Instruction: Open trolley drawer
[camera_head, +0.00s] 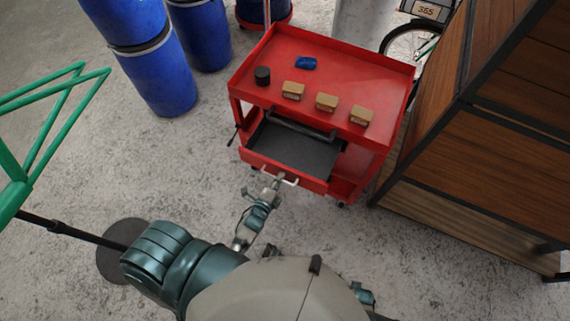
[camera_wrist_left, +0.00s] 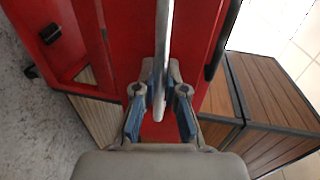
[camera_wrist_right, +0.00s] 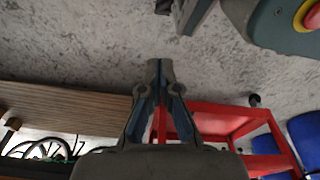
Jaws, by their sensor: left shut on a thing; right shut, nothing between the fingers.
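The red trolley (camera_head: 345,65) stands ahead of me in the head view. Its drawer (camera_head: 295,150) is pulled out toward me and shows a dark, empty-looking bottom. A pale handle (camera_head: 291,182) runs along the drawer's red front. My left gripper (camera_head: 274,182) is at the drawer front, shut on the handle. In the left wrist view the handle (camera_wrist_left: 163,50) is a pale bar between the fingers (camera_wrist_left: 160,92). My right gripper (camera_wrist_right: 160,68) is shut and empty above the floor in the right wrist view, apart from the trolley (camera_wrist_right: 215,116).
Several small boxes (camera_head: 326,102), a dark can (camera_head: 262,76) and a blue item (camera_head: 306,63) sit on the trolley top. Blue barrels (camera_head: 160,75) stand at left, near a green frame (camera_head: 50,125). A wooden shelf unit (camera_head: 500,150) stands close at right. Concrete floor before the trolley is clear.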

